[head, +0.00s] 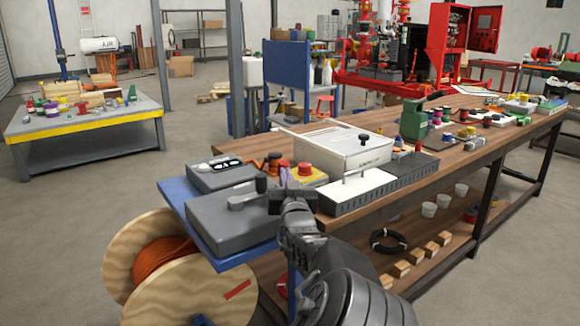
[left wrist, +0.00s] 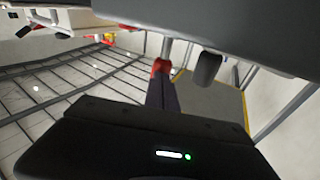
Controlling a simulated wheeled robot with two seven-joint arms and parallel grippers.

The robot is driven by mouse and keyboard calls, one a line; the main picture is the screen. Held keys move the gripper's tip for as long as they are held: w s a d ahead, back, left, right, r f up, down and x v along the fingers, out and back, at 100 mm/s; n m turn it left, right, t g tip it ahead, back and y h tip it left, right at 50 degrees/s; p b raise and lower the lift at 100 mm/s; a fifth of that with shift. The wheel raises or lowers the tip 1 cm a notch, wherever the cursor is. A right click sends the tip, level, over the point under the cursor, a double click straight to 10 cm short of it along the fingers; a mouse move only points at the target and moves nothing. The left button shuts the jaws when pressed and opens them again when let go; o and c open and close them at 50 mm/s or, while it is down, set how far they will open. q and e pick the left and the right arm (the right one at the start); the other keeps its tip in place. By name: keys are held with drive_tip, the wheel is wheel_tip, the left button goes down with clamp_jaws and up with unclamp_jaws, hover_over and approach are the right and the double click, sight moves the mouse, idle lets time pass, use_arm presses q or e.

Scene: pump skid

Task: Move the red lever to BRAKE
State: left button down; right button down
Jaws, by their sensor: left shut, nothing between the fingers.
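A small red grip (head: 283,163), which looks like the red lever, shows just past my left gripper at the near left end of the bench. In the left wrist view a red piece (left wrist: 161,66) sits at the end of the dark fingers, with a thin grey rod beyond it. My left gripper (head: 287,186) is shut and empty, close to the red grip. I cannot tell whether they touch. The lever's base and any BRAKE marking are hidden or too small to read. My right gripper is not in view.
A grey box (head: 230,222) with a grey handle stands on a blue shelf beside my gripper. A yellow box with a red button (head: 305,169) and a white case (head: 340,146) stand close by. A cable reel (head: 150,262) is below.

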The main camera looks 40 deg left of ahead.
use_arm(q)
drive_tip(key=a+n+g+h+p, duration=0.1)
drive_tip(key=p, duration=0.3)
drive_tip(key=a+r+g+h+p, duration=0.1)
drive_tip(key=p, duration=0.3)
drive_tip(key=w+a+r+n+g+h+p, duration=0.1)
drive_tip(key=h+p, duration=0.1)
drive_tip(key=p, duration=0.2)
drive_tip(key=shift+a+r+n+g, duration=0.15)
drive_tip(key=shift+a+n+g, duration=0.15)
drive_tip(key=shift+a, duration=0.1)
drive_tip(key=shift+f+b, duration=0.3)
drive_tip(key=shift+b, duration=0.05)
drive_tip(key=shift+r+p, duration=0.9)
drive_tip(key=shift+p, duration=0.05)
